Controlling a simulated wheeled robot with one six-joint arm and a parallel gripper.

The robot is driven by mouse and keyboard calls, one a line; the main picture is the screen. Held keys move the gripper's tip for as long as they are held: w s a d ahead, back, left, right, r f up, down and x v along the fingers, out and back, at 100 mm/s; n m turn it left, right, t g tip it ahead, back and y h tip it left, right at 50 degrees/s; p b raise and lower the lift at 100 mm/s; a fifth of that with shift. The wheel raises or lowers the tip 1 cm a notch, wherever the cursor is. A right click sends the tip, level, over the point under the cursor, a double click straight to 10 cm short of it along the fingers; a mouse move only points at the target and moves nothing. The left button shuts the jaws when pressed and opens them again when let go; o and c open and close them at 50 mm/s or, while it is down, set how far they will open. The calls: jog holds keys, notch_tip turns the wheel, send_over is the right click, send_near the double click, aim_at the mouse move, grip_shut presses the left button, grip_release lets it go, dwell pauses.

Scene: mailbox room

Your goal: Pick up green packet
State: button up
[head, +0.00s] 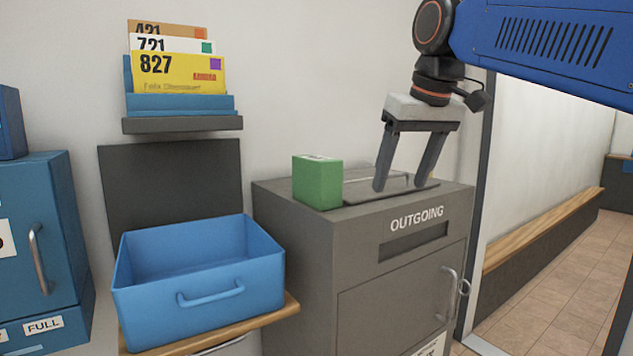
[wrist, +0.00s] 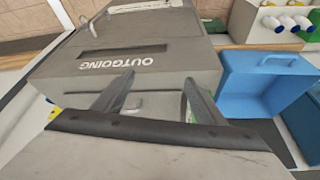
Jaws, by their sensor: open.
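The green packet (head: 317,183) stands upright on top of the grey OUTGOING box (head: 300,240), near the top's left front edge. My gripper (head: 402,188) points down over the same top, to the right of the packet and apart from it. Its two fingers are spread with nothing between them. I cannot tell whether the fingertips touch the box top. In the wrist view my gripper (wrist: 158,78) is open over the OUTGOING box (wrist: 150,60). Only a sliver of green shows there beside the right finger; the finger hides the rest.
An open blue bin (head: 200,290) stands on a wooden shelf left of the box. A wall rack (head: 180,105) holds numbered envelopes above it. Blue cabinets (head: 55,200) stand at far left. A doorway and tiled floor (head: 550,290) lie to the right.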

aim_at(320, 158)
jog(key=w+a+r+n, duration=0.3)
jog(key=w+a+r, duration=0.2)
jog(key=a+r, duration=0.75)
jog(key=shift+g+y, duration=0.3)
jog(key=shift+y, duration=0.1)
jog(key=x, duration=1.1)
jog(key=shift+w+a, duration=0.2)
jog(key=shift+w, duration=0.1)
jog(key=shift+a+x, duration=0.15)
jog(key=shift+x, duration=1.2)
jog(key=shift+a+x, duration=0.2)
jog(key=shift+x, duration=1.15)
jog(key=shift+s+f, duration=0.1)
jog(key=shift+f, duration=0.1)
jog(key=c, duration=1.3)
